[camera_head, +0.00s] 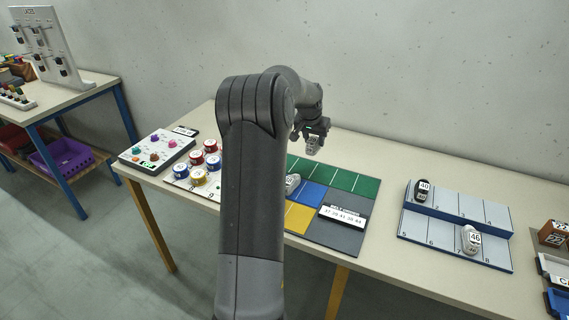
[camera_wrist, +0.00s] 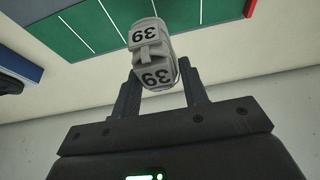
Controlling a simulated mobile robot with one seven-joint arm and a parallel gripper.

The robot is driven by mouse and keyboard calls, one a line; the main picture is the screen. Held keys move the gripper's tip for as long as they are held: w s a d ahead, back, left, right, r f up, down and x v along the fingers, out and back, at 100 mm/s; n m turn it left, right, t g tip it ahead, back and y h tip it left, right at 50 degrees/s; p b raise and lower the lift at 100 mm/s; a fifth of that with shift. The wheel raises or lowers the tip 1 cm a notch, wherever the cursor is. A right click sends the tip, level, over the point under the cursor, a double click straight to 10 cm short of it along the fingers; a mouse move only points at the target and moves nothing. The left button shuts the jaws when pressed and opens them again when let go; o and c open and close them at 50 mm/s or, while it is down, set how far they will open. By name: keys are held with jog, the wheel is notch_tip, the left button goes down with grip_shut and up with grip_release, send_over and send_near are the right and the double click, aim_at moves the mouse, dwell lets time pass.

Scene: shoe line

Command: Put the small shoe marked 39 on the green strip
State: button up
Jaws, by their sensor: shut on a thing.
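My gripper (camera_head: 313,136) is shut on a small grey shoe marked 39 (camera_head: 313,147) and holds it above the far side of the table. In the wrist view, the shoe (camera_wrist: 148,48) sits between the two fingers (camera_wrist: 156,90), and its 39 labels appear upside down. The green strip (camera_head: 355,181) lies along the back of a coloured mat, with white lines dividing it. It also shows in the wrist view (camera_wrist: 58,25), beyond the shoe. My arm hides the strip's left part in the head view.
Another grey shoe (camera_head: 292,182) stands on the mat beside the blue patch (camera_head: 311,193). A yellow patch (camera_head: 298,217) and a label plate (camera_head: 343,216) lie nearer. To the right, a stepped rack (camera_head: 440,229) holds shoes marked 40 (camera_head: 422,191) and 46 (camera_head: 471,240). Several round tins (camera_head: 198,177) stand left.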

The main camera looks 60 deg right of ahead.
jog(key=shift+w+d+f, duration=0.15)
jog(key=shift+w+d, duration=0.15)
jog(key=shift+w, duration=0.05)
jog(key=w+f, duration=0.2)
jog(key=w, duration=0.1)
jog(key=w+d+f, duration=0.1)
jog(key=w+f, duration=0.1)
jog(key=w, duration=0.2)
jog(key=w+f, duration=0.3)
jog(key=w, duration=0.1)
jog(key=shift+w+d, duration=0.15)
jog(key=shift+w, duration=0.2)
jog(key=shift+f, duration=2)
jog(key=shift+f, duration=0.15)
jog(key=o, duration=1)
